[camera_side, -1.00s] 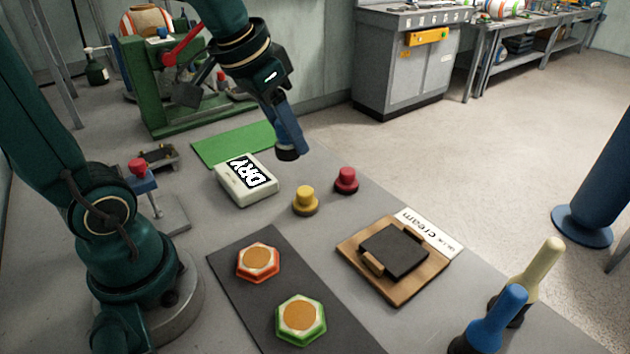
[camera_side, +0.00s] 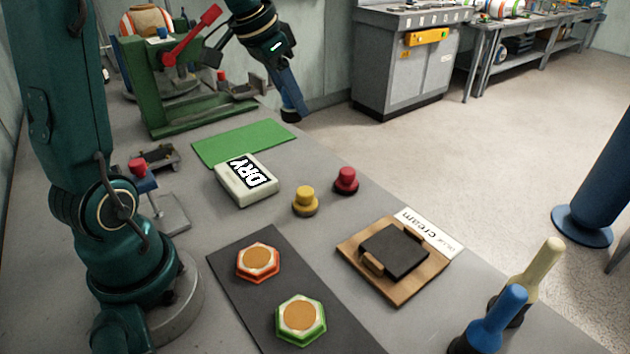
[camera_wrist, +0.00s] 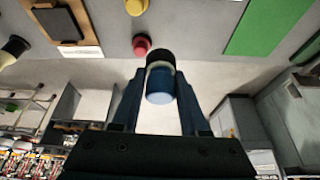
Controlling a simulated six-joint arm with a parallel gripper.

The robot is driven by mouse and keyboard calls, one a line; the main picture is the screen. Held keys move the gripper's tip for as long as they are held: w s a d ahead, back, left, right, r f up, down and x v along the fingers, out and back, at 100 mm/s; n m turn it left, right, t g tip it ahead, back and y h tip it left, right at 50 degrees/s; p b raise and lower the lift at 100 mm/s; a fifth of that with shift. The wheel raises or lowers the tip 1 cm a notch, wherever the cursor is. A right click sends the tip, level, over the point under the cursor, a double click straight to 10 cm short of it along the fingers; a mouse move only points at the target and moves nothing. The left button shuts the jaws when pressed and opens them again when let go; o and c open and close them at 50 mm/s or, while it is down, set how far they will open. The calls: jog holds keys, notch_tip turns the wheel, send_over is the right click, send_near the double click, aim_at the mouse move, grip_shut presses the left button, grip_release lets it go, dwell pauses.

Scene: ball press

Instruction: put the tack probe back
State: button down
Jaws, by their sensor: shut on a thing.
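My gripper (camera_side: 289,97) is shut on a short blue cylinder with a black end, seemingly the tack probe (camera_side: 291,115). In the side view it hangs tilted, apart from the table, near the far edge beyond the green mat (camera_side: 235,144). In the wrist view the probe (camera_wrist: 160,88) sits between my two fingers, its black end pointing away from me.
A white DRY pad (camera_side: 250,183) lies before the green mat. A green press with a red lever (camera_side: 192,40) stands behind. Table around the knobs is clear.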

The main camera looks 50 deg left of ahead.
jog(key=s+a+f+n+y, duration=0.1)
jog(key=s+a+f+n, duration=0.15)
jog(key=a, duration=0.45)
jog(key=s+a+f+n+y, duration=0.1)
jog(key=a+f, duration=0.2)
jog(key=a, duration=0.5)
jog(key=shift+n, duration=0.25)
jog(key=w+d+f, duration=0.2)
jog(key=w, duration=0.1)
jog(key=w+d+f, duration=0.2)
jog(key=w, duration=0.1)
jog(key=w+d+f, duration=0.2)
jog(key=w+f, duration=0.1)
jog(key=shift+w+d+f, duration=0.1)
jog(key=shift+w+d, duration=0.2)
jog(key=shift+w, duration=0.1)
jog(key=shift+f, duration=1.9)
jog(key=shift+f, duration=0.1)
jog(key=shift+c, duration=2.1)
grip_release()
